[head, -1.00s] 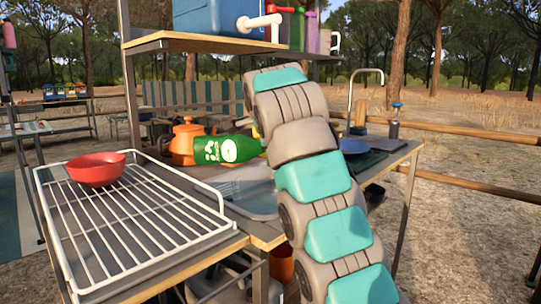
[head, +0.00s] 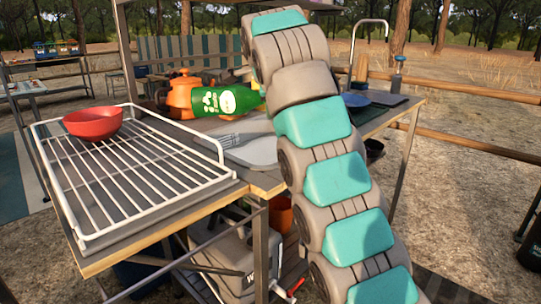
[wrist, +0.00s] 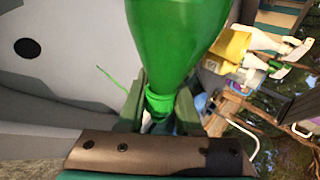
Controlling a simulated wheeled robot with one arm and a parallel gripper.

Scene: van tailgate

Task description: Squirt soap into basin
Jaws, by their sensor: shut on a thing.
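A green soap bottle (head: 228,101) with a white label lies nearly level in the air in the head view, its narrow end to the right by my arm. The grey basin (head: 258,152) is set in the counter below it. In the wrist view my gripper (wrist: 160,112) is shut around the neck of the bottle (wrist: 175,40). A thin green streak (wrist: 119,77) shows left of the bottle; I cannot tell what it is. My arm hides the gripper in the head view and part of the basin.
A white wire rack (head: 140,180) with a red bowl (head: 93,123) stands left of the basin. An orange kettle (head: 181,96) is behind the bottle.

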